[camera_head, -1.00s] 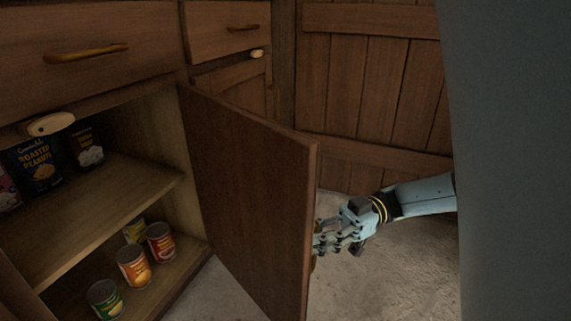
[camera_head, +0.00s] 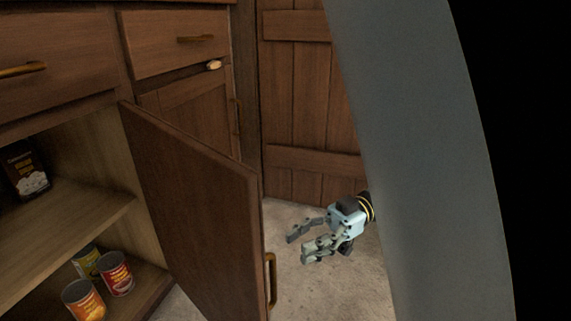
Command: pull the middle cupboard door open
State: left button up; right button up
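The middle cupboard door (camera_head: 200,215) stands swung well open, its free edge toward me. Its brass handle (camera_head: 271,280) shows at the free edge, on the outer face. My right gripper (camera_head: 297,248) is to the right of the door, apart from the handle, with its fingers spread and nothing between them. The open cupboard (camera_head: 62,235) shows at the left with its shelf and inner side wall. My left gripper is not in view.
Several cans, such as an orange one (camera_head: 84,300) and a red one (camera_head: 116,274), stand on the cupboard floor. A dark box (camera_head: 26,170) is on the shelf. A closed drawer (camera_head: 174,42) and a plank door (camera_head: 310,110) are behind. A large grey part of mine covers the right.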

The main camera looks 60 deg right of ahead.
jog(key=v, duration=0.9)
jog(key=shift+s+d, duration=0.15)
jog(key=shift+s, duration=0.05)
jog(key=shift+c, duration=0.2)
